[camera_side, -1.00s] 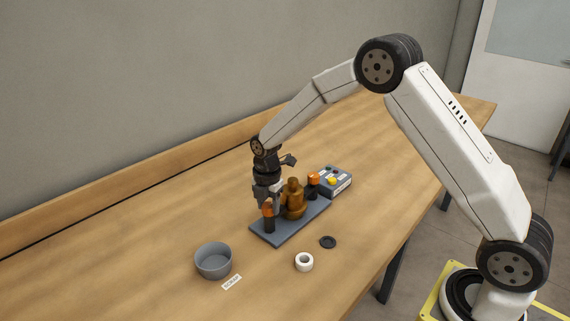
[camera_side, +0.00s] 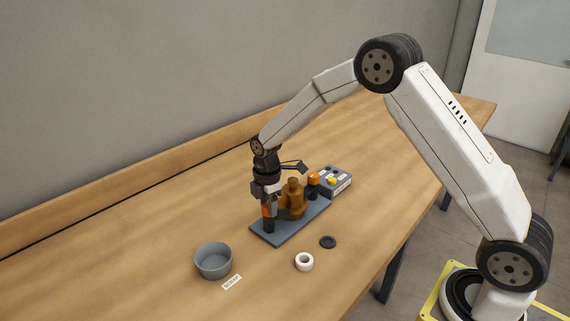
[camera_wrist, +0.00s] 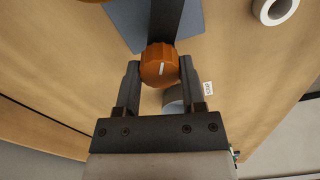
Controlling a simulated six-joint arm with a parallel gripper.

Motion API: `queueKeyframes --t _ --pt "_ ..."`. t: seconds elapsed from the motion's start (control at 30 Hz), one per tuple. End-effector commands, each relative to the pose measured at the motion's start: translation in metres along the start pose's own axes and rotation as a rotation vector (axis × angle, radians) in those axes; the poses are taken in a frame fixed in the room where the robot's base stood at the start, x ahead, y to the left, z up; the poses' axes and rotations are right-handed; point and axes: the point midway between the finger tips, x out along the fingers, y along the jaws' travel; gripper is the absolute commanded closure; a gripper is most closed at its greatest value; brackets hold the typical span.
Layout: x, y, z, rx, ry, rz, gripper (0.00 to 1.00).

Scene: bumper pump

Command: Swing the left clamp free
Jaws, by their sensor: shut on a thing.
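The left clamp has an orange knob (camera_wrist: 160,68) with a white line on top and a dark arm (camera_wrist: 166,18). My gripper (camera_wrist: 160,74) is shut on this knob, one finger on each side. In the side view my gripper (camera_side: 267,206) points down over the left clamp's black post (camera_side: 268,226). The dark arm shows low in front of the bronze pump body (camera_side: 293,196); I cannot tell whether it touches it. The right clamp (camera_side: 313,180), also orange-topped, stands at the other side of the body on the blue-grey base plate (camera_side: 278,240).
A grey bin (camera_side: 213,262) with a label card (camera_side: 232,283) stands at the front left. A white ring (camera_side: 304,262) and a black disc (camera_side: 328,242) lie in front of the plate. A control box (camera_side: 337,181) sits behind. The table's left side is clear.

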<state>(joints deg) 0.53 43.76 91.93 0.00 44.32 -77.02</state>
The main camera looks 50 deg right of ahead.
Motion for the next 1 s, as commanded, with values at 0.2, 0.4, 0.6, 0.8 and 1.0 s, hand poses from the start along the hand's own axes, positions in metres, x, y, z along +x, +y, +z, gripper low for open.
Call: queueKeyframes --t 0.2,0.4,0.6,0.8,1.0 --pt "-0.0006 0.0003 0.0000 0.207 0.000 0.000 1.00" --pt "-0.0007 0.0005 0.0000 0.397 0.000 0.000 1.00" --pt "-0.0007 0.0006 0.0000 0.587 0.000 0.001 1.00" --pt "-0.0008 0.0007 0.0001 0.773 0.000 0.001 1.00" --pt "-0.0008 0.0007 0.0001 0.931 0.000 0.001 1.00"
